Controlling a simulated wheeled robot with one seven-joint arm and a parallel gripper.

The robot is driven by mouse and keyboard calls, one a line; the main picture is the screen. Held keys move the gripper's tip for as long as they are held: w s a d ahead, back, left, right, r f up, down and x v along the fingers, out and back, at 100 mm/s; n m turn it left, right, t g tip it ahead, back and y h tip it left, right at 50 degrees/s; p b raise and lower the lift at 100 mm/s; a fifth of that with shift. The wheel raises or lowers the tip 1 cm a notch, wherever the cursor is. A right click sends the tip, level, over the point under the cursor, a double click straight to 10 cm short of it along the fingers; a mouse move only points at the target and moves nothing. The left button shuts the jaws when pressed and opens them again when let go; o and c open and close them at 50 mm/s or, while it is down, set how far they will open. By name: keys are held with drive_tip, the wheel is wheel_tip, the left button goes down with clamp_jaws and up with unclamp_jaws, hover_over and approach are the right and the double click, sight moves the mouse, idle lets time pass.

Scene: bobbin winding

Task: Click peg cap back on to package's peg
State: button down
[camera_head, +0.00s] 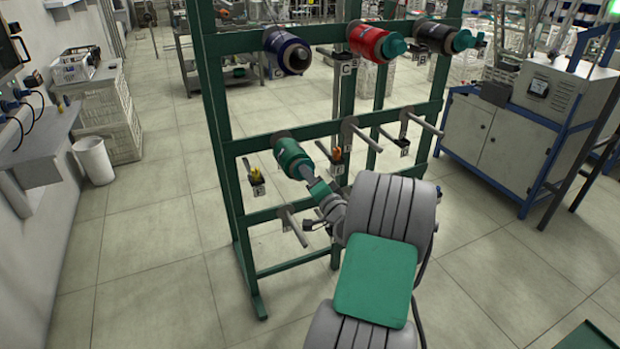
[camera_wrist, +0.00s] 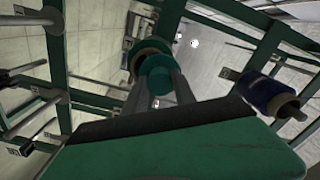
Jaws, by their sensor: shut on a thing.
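A green package (camera_head: 290,156) sits on a peg of the green rack, lower left in the head view; it also shows in the wrist view (camera_wrist: 147,50), largely behind a teal cap. My gripper (camera_head: 306,173) is right at the front end of this package. In the wrist view my gripper's two fingers (camera_wrist: 160,88) are shut on the teal peg cap (camera_wrist: 157,72), a round piece in line with the package's front. Whether the cap touches the package or is seated on its peg cannot be told; the peg tip there is hidden.
The rack (camera_head: 222,140) has a blue package (camera_head: 287,50), a red package (camera_head: 370,42) and a black package (camera_head: 435,36) above. The red and black ones carry teal caps. Bare pegs (camera_head: 366,139) stick out right of and below my gripper. Open floor lies to the left.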

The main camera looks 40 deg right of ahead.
drive_tip(key=c, duration=0.9)
unclamp_jaws()
drive_tip(key=shift+c, duration=0.2)
drive_tip(key=shift+s, duration=0.15)
drive_tip(key=v, duration=0.7)
drive_tip(key=shift+s+b, duration=0.25)
drive_tip(key=shift+b, duration=0.2)
drive_tip(key=shift+a, duration=0.15)
